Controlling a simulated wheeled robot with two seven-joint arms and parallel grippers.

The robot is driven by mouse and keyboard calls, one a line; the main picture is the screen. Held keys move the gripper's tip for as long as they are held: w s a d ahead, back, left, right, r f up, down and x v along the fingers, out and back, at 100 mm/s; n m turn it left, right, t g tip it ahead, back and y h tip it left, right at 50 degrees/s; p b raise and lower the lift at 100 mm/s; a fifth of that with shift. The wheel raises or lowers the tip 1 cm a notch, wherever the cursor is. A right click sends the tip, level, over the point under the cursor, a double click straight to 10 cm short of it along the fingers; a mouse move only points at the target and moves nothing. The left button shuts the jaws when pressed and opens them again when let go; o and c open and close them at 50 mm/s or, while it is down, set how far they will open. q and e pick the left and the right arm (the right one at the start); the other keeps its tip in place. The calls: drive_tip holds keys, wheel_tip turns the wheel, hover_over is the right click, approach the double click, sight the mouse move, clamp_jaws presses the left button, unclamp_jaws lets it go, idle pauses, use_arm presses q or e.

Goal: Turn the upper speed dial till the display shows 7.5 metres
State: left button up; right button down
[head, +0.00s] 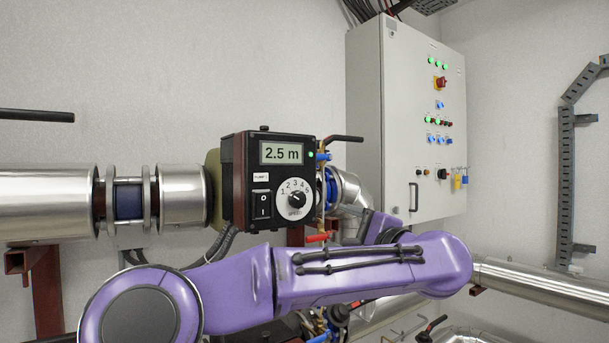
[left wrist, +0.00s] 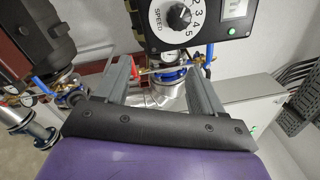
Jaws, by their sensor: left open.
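The pump's control box (head: 238,180) is dark, with a display (head: 283,153) reading 2.5 m. Below the display is the speed dial (head: 295,199), a black knob on a white numbered disc marked SPEED. The exact pointer setting is too small to read. The knob also shows at the top of the left wrist view (left wrist: 180,17), with part of the display (left wrist: 235,8) beside it. My left gripper (left wrist: 157,76) is open and empty, its two grey fingers apart, below the dial in that view and not touching it. In the head view its fingers are hidden behind my purple arm. My right gripper is not in view.
A rocker switch (head: 262,204) sits left of the dial. Steel pipes (head: 40,205) run either side of the box. A red-handled valve (head: 318,237) is below it. A grey control cabinet (head: 425,140) stands to the right. Another dark unit (left wrist: 35,40) is at left in the wrist view.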

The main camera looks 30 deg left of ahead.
sight(301, 200)
use_arm(q)
wheel_tip(301, 200, up, 5)
drive_tip(key=s+a+n+g, duration=0.1)
drive_tip(key=s+n, duration=0.2)
drive_tip(key=n, duration=0.1)
drive_tip(key=p+x, duration=0.2)
drive_tip(key=x, duration=0.1)
drive_tip(key=p+x, duration=0.2)
drive_tip(key=x, duration=0.1)
drive_tip(key=p+x, duration=0.2)
drive_tip(key=x, duration=0.2)
drive_tip(key=shift+w+d+f, duration=0.1)
drive_tip(key=shift+w+f, duration=0.05)
drive_tip(key=shift+w, duration=0.15)
drive_tip(key=shift+w+a+f, duration=0.1)
drive_tip(key=shift+a, duration=0.15)
drive_tip(key=shift+w+f, duration=0.15)
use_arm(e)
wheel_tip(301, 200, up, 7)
